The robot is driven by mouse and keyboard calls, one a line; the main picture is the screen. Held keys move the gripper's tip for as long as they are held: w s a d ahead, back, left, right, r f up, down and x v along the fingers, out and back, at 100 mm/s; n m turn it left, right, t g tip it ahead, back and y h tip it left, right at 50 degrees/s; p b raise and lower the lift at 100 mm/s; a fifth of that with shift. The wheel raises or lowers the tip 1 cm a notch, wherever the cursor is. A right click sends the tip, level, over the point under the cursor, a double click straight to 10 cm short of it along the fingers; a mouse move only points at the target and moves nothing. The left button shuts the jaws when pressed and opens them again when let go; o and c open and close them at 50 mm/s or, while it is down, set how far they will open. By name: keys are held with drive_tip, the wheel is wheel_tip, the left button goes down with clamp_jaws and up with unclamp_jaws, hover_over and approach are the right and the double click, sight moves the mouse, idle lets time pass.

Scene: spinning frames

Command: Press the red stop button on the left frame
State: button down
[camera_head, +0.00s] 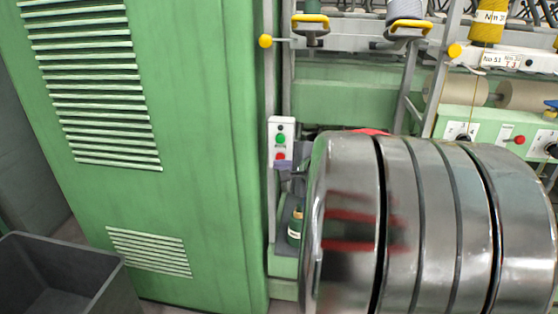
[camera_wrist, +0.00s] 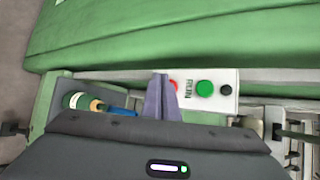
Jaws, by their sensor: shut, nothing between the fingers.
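A white control box (camera_head: 290,131) is mounted on the frame post beside the large green cabinet. It carries a green button (camera_head: 280,139) and, below it, the red stop button (camera_head: 280,156). In the wrist view the red button (camera_wrist: 174,86) lies just right of my fingertips and is partly covered by them. The green button (camera_wrist: 205,88) and a black one (camera_wrist: 226,90) are further right. My gripper (camera_wrist: 161,78) is shut and empty, its tips close to the red button. I cannot tell whether they touch it. In the head view my gripper (camera_head: 284,168) shows just below the box.
The green cabinet (camera_head: 200,120) stands left of the box. A dark bin (camera_head: 100,285) is at the lower left. A green bottle (camera_head: 295,225) stands in a recess below the box; it also shows in the wrist view (camera_wrist: 82,101). Spools and another panel (camera_head: 490,132) are at the right.

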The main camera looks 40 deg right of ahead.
drive_tip(key=shift+a, duration=0.1)
drive_tip(key=s+a, duration=0.1)
drive_tip(key=a, duration=0.1)
drive_tip(key=s+a, duration=0.1)
drive_tip(key=s, duration=0.1)
drive_tip(key=shift+a, duration=0.4)
idle(0.8)
